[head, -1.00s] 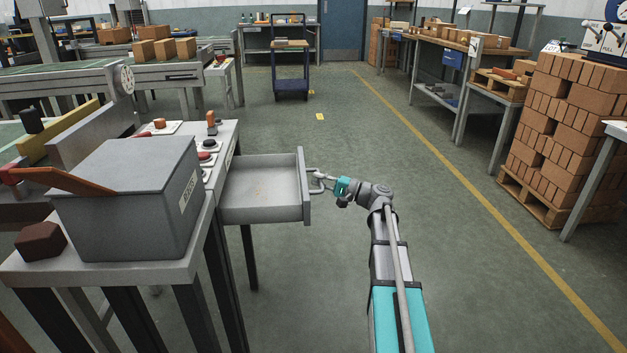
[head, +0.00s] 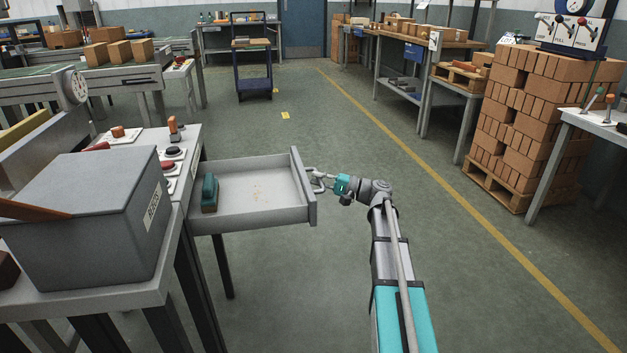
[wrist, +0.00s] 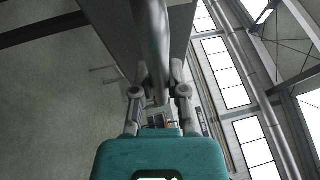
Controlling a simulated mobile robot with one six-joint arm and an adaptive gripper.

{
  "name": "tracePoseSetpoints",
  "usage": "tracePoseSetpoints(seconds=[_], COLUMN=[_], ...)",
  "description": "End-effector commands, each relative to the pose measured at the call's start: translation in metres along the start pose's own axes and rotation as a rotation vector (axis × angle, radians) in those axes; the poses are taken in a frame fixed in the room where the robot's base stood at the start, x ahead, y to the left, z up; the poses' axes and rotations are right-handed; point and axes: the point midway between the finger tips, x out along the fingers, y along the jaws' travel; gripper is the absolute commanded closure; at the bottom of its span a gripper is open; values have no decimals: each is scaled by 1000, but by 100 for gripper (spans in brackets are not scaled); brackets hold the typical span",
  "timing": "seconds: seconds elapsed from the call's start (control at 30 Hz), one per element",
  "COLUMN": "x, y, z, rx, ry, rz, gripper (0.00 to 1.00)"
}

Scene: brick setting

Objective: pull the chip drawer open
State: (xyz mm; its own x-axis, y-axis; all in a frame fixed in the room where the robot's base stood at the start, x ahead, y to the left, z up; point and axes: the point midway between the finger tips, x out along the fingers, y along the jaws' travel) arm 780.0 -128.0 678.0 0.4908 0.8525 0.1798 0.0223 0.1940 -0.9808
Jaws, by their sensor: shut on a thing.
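The chip drawer (head: 262,216) is a grey tray pulled well out from the right side of the workbench. Its front panel faces right and carries a bar handle. My gripper (head: 318,180) is shut on the drawer handle. In the wrist view the handle bar (wrist: 153,45) runs between my two fingers (wrist: 158,92). Inside the drawer, a green-topped brush-like block (head: 209,192) stands near the bench side, with a few small crumbs on the drawer floor.
A grey box with a label (head: 85,225) sits on the workbench (head: 110,300), with several buttons behind it. A brick stack on a pallet (head: 535,130) stands at the right. The green floor between, with its yellow line, is clear.

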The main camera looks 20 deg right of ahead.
Motion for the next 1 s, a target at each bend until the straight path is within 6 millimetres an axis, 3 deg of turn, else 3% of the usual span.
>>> tracePoseSetpoints(seconds=[0.07, 0.1, 0.27, 0.3, 1.0], x=[2, 3, 4, 4, 4], y=[0, 0, 0, 0, 1], z=[-4, -4, -2, -2, 1], rx=[0, 1, 1, 1, 1], ry=[5, 4, 1, 0, -3], rz=[-2, -2, -1, -1, 0], gripper=[100, 78, 48, 46, 46])
